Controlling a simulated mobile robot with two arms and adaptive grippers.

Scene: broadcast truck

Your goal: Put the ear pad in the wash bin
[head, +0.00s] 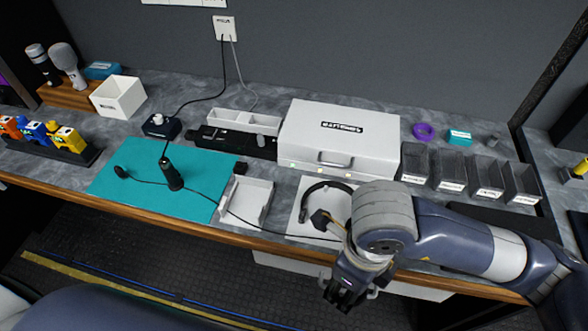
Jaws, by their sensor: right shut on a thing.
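My right gripper (345,297) points down in front of the counter's front edge. It is shut on a small dark thing, taken to be the ear pad, which the fingers mostly hide. A black headset (313,189) lies on a white mat (296,222), partly covered by my right arm. A white bin-like shape (285,266) shows below the counter edge, partly behind the gripper; I cannot tell if it is the wash bin. My left gripper is not in view.
A white case (340,128) stands behind the headset. Grey open bins (450,170) are at the right. A teal mat (130,190) holds a dark microphone (171,175) with a cable. A white open box (118,97) stands at back left. A white tray (245,200) sits beside the mat.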

